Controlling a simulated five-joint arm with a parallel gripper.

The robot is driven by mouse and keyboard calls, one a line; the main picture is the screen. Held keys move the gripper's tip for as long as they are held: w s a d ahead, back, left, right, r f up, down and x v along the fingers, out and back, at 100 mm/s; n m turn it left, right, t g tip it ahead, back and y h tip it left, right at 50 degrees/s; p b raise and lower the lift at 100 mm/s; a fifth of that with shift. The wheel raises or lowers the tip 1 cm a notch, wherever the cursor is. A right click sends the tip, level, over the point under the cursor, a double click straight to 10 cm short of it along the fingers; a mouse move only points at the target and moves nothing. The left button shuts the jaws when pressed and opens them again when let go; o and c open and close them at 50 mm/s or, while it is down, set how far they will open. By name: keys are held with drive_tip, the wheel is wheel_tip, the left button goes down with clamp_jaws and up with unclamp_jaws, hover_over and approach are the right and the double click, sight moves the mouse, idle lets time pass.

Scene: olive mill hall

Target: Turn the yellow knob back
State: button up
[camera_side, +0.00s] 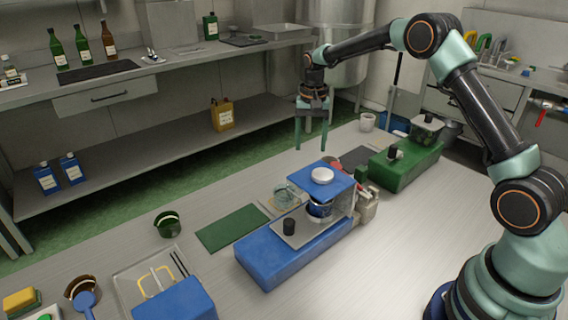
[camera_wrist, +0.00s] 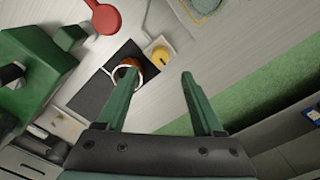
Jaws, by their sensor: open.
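A small yellow knob (camera_wrist: 160,56), round on top, sits on a pale plate beside a dark mat in the wrist view. I cannot make out the knob in the side view. My gripper (camera_side: 311,146) hangs pointing down above the bench, behind the blue machine. In the wrist view my gripper (camera_wrist: 158,73) is open, with its two green fingers apart and nothing between them. The knob appears just beyond the fingertips, nearer the left finger, and apart from both. The left finger partly covers a rimmed cup (camera_wrist: 138,88) on the mat.
The blue machine (camera_side: 280,258) with a white cap stands mid-bench. A green machine (camera_side: 408,172) stands behind it at right; it also shows in the wrist view (camera_wrist: 35,75). A red round thing (camera_wrist: 103,17) lies nearby. A green mat (camera_side: 228,229) lies bare at left.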

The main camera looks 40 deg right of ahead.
drive_tip(key=shift+r, duration=2.25)
drive_tip(key=s+a+r+n+t, duration=0.3)
drive_tip(key=s+a+r+n, duration=0.25)
drive_tip(key=s+r, duration=0.55)
drive_tip(key=s+a+f+n+t, duration=0.1)
drive_tip(key=s+a+n+t, duration=0.1)
drive_tip(key=s, duration=1)
drive_tip(key=shift+s+a+f+n+t, duration=0.25)
drive_tip(key=shift+a+n+t, duration=0.05)
drive_tip(key=shift+a+n, duration=0.5)
